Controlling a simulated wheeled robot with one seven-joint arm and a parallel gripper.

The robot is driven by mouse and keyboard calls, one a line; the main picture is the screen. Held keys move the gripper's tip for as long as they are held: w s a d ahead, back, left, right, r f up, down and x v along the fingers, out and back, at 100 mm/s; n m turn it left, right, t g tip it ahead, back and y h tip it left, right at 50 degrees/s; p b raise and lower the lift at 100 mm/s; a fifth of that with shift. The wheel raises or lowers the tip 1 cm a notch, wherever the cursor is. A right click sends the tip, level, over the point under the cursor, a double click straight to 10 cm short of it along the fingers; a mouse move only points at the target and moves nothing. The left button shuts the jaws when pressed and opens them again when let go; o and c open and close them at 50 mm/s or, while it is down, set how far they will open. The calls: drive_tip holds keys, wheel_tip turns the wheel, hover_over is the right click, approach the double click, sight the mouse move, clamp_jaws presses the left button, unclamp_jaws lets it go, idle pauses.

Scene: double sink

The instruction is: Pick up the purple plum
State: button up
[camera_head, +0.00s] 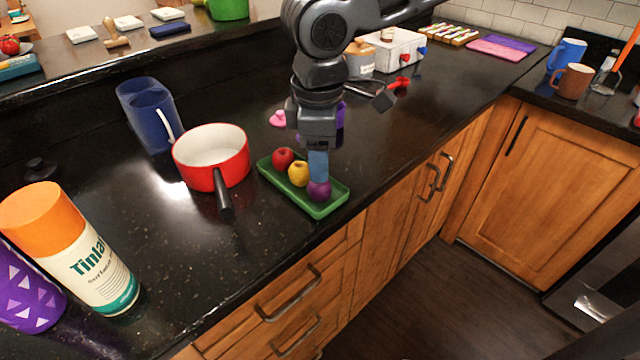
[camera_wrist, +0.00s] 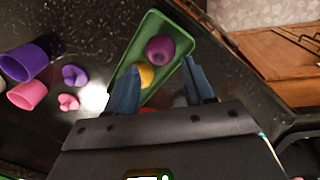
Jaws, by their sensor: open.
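The purple plum (camera_head: 319,191) lies at the near right end of a green tray (camera_head: 325,209), beside a yellow fruit (camera_head: 299,173) and a red apple (camera_head: 283,158). My gripper (camera_head: 318,165) is above the tray, its fingertips close over the plum in the head view. In the wrist view the open blue fingers (camera_wrist: 157,85) point towards the plum (camera_wrist: 160,49), which lies beyond the fingertips and roughly between their lines. The yellow fruit (camera_wrist: 146,75) shows between the fingers. The red apple is mostly hidden behind the gripper there. Nothing is held.
A red saucepan (camera_head: 211,157) with a black handle stands left of the tray. Blue pitchers (camera_head: 152,118) stand behind it. Purple and pink cups (camera_wrist: 24,63) lie beyond the tray. The counter's front edge runs close by the tray. Dark counter is clear in front of the pan.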

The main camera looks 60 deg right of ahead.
sight(320, 190)
drive_tip(key=f, duration=0.6)
drive_tip(key=shift+w+d+f, duration=0.15)
drive_tip(key=shift+d+f, duration=0.05)
drive_tip(key=shift+d, duration=0.05)
drive_tip(key=shift+c, duration=0.3)
drive_tip(key=c, duration=0.6)
